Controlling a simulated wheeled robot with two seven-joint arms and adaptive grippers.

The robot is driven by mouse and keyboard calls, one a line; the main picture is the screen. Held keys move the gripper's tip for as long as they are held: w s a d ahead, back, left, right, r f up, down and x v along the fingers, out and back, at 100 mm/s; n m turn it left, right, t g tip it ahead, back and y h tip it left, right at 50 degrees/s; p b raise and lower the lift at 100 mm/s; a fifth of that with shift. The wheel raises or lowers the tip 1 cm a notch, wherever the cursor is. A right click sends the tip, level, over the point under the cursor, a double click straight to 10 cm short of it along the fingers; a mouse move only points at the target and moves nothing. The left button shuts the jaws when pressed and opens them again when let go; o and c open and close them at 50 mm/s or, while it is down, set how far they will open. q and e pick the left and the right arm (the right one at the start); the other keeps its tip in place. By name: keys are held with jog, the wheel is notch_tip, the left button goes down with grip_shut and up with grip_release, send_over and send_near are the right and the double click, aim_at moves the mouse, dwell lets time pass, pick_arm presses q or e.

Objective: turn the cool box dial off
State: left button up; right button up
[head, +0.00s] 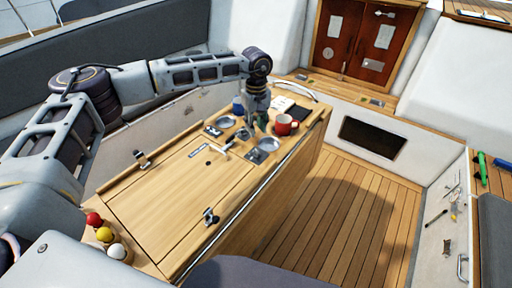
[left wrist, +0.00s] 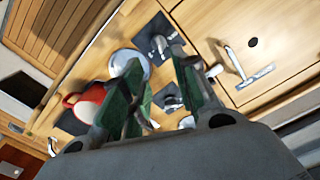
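The wooden table box (head: 160,205) has a flush lid, which I take for the cool box. A white lever-like piece (head: 222,147) sits near the lid's far end beside a small label plate (head: 198,152); it may be the dial. The same white piece (left wrist: 235,63) shows in the left wrist view, right of the fingers and apart from them; its setting cannot be read. My left gripper (head: 262,118) points down over the table's far end, by the cup holders. In the left wrist view its green-padded fingers (left wrist: 158,75) are apart with nothing held. My right gripper is not in view.
A red mug (head: 285,125) stands close right of my left gripper, and a blue cup (head: 238,104) behind it. Metal cup holders (head: 269,145) surround the spot. Red, yellow and white balls (head: 103,234) sit at the near end. The lid's middle is clear.

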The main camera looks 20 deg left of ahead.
aim_at(256, 150)
pick_arm(q)
notch_tip(256, 150, down, 10)
jog(key=shift+r+p, duration=0.15)
jog(key=shift+p, duration=0.85)
jog(key=shift+f, duration=0.7)
jog(key=c, duration=0.6)
grip_shut()
